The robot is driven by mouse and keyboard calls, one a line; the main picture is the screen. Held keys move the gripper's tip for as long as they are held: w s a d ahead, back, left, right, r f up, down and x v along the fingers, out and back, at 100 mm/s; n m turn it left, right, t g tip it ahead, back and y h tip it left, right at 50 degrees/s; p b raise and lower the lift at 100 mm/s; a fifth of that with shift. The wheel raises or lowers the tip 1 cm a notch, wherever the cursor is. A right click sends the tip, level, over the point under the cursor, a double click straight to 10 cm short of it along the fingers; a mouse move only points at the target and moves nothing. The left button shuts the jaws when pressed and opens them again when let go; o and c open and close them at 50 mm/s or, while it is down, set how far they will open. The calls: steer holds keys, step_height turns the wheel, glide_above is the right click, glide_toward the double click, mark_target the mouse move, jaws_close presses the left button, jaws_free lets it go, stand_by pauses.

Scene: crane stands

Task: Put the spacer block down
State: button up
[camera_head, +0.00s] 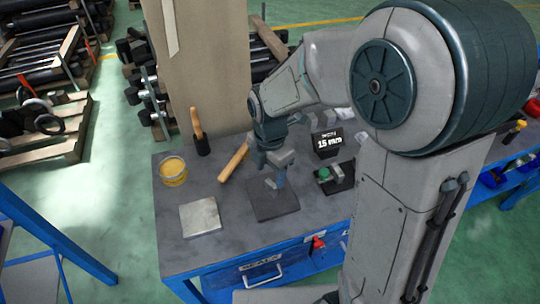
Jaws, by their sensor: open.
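My gripper (275,180) is over a dark square pad (272,207) near the front middle of the workbench. Its jaws are open and point down close to the pad. A small grey shape shows at the fingertips, but I cannot tell whether it is the spacer block or part of the fingers. A flat light grey square plate (201,216) lies to the left of the pad. A black sign (328,143) reading "15 mm" stands behind and to the right.
The workbench (178,249) also holds a yellow tin (173,171), a dark-headed mallet (201,140), a wooden handle (234,162) and a green-topped item (323,174) on a dark base. A tall brown panel rises behind. My arm hides the right side.

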mark_target(270, 184)
step_height(270, 184, up, 6)
steer(key=s+d+r+m+t, duration=0.1)
steer(key=s+d+m, duration=0.5)
steer(key=m, duration=0.7)
steer(key=s+d+r+m+t, duration=0.2)
steer(key=s+d+m, duration=0.4)
steer(key=m, duration=0.6)
steer(key=shift+s+d+r+m, duration=0.15)
steer(key=shift+s+r+m, duration=0.1)
steer(key=shift+r+m, duration=0.25)
